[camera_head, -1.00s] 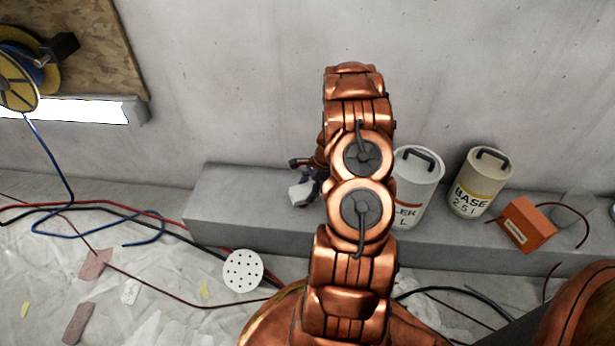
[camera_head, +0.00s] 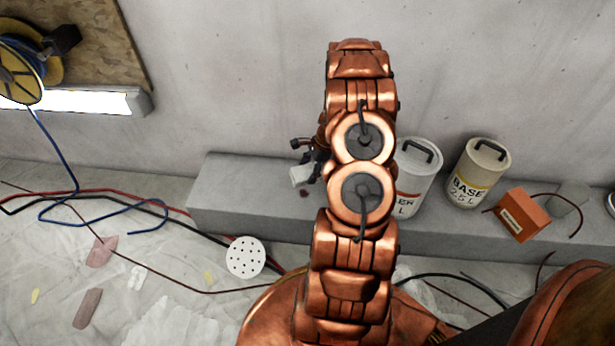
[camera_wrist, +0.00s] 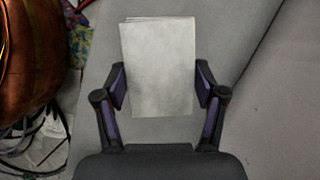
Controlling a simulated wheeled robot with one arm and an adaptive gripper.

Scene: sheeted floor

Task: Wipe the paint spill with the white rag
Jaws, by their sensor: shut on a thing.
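My gripper (camera_wrist: 160,82) is shut on the white rag (camera_wrist: 158,50), a folded pale rectangle between the two fingers in the wrist view. In the head view the rag (camera_head: 301,175) shows as a small white patch left of my arm, over the grey ledge, with the dark gripper (camera_head: 313,168) partly hidden by the arm. I cannot tell whether the rag touches the ledge. A small dark reddish spot (camera_head: 304,193), possibly the paint spill, shows on the ledge just below the rag. No spill shows in the wrist view.
The grey ledge (camera_head: 235,190) runs along the wall. A white can (camera_head: 418,170), a BASE can (camera_head: 478,172) and an orange box (camera_head: 522,214) stand on it, right of my arm. A perforated white disc (camera_head: 245,257) and several cables lie on the sheeted floor.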

